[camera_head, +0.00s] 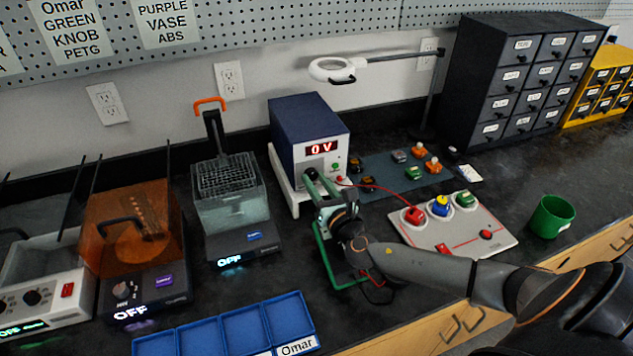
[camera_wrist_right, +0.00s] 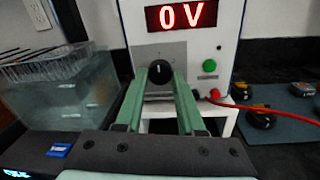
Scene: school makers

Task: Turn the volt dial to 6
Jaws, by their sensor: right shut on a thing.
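The power supply (camera_head: 308,127) is a blue and white box on a white stand at the back of the bench. Its red display (camera_wrist_right: 181,15) reads 0 V. The black volt dial (camera_wrist_right: 160,73) is on the front panel below the display, its white mark pointing up. My right gripper (camera_wrist_right: 161,75) reaches the panel with its green fingers on both sides of the dial, shut on it. In the head view my right gripper (camera_head: 318,182) hides the dial. My left gripper is not in view.
A green button (camera_wrist_right: 209,66) and red terminal with a red wire (camera_wrist_right: 265,112) are right of the dial. A clear tank (camera_head: 230,195) stands left of the supply. A control board (camera_head: 455,238) and green cup (camera_head: 552,216) lie right, blue trays (camera_head: 240,325) in front.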

